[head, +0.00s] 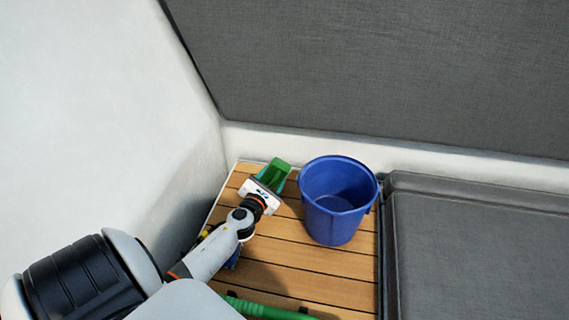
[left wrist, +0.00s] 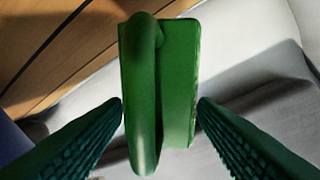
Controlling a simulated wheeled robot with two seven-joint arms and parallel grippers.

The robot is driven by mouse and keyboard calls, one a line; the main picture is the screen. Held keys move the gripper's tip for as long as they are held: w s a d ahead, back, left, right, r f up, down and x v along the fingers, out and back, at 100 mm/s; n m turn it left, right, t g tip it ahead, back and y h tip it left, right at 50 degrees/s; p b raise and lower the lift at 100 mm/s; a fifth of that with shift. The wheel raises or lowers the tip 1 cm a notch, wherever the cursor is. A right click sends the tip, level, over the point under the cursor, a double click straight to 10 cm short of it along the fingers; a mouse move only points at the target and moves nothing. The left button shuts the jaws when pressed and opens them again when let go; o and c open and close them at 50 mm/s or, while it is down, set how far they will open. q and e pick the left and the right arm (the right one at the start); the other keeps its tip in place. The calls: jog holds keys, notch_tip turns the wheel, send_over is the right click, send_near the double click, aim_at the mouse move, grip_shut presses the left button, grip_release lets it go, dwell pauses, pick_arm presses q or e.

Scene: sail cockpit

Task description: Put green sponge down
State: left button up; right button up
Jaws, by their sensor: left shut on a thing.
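The green sponge (head: 275,173) is at the end of my left gripper (head: 266,184), in the corner by the white wall. In the left wrist view the green sponge (left wrist: 165,90) sits upright between the two dark green ribbed fingers (left wrist: 160,108). It has a rounded ridge along one side and a flat block beside it. The left gripper is shut on it. Whether the sponge touches the floor I cannot tell. My right gripper does not show.
A blue bucket (head: 338,200) stands on the wooden slat floor (head: 285,250), just right of the gripper. A grey cushion (head: 480,250) lies to the right. A green hose-like thing (head: 265,309) lies at the front.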

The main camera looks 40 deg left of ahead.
aim_at(283, 176)
pick_arm(q)
jog(key=d, duration=0.1)
jog(key=s+d, duration=0.1)
jog(key=d, duration=0.3)
jog(key=s+d, duration=0.1)
jog(key=d, duration=0.1)
jog(key=shift+s+f, duration=0.1)
jog(key=shift+s, duration=0.1)
jog(key=shift+f+b, duration=0.55)
jog(key=shift+f, duration=0.15)
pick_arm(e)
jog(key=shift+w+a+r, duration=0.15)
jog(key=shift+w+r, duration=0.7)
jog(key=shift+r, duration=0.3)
pick_arm(q)
jog(key=shift+f, duration=0.15)
jog(key=o, duration=1.1)
jog(key=shift+c, duration=0.2)
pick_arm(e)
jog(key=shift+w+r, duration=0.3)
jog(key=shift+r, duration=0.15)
